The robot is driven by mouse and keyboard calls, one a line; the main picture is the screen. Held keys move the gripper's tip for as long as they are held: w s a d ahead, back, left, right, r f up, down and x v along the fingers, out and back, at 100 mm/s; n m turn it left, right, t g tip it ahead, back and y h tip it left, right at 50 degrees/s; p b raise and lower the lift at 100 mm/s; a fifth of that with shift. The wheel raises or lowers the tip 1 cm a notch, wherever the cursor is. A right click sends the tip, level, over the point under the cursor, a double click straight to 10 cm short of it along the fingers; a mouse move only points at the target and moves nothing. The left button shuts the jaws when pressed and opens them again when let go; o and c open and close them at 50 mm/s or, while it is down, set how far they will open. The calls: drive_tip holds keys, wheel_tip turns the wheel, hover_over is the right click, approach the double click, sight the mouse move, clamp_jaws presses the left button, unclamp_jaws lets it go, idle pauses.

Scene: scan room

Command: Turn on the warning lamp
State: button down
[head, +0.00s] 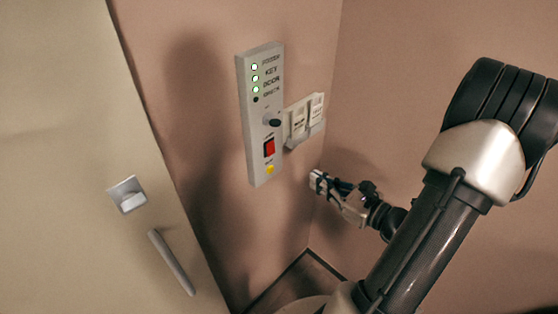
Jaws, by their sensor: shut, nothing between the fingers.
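A grey control panel (246,140) is mounted on the pink wall. Three of its indicator lights (255,79) glow green-white; the lowest light (256,100) is dark. Small labels beside them seem to include KEY and DOOR. Below are a black knob or key switch (274,123), a red switch (269,147) and a yellow button (270,170). The red switch's position is too small to tell. No warning lamp can be identified. My gripper (314,180) is shut and empty, to the right of the panel's lower end, pointing left, apparently apart from it.
A wall holder (305,137) with two pale labelled cards or booklets is right of the panel, above my gripper. A beige door (70,150) with a latch plate (127,196) and a bar handle (171,262) fills the left. The room corner is behind my arm.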

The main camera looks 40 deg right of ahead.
sight(271, 148)
drive_tip(key=shift+w, duration=0.1)
drive_tip(key=w+a+f+b, duration=0.1)
drive_tip(key=w+b, duration=0.1)
drive_tip(key=w, duration=1.1)
drive_tip(key=shift+w+f, duration=0.35)
drive_tip(key=shift+a, duration=0.1)
drive_tip(key=shift+w+f+b, duration=0.1)
drive_tip(key=shift+w+b, duration=0.2)
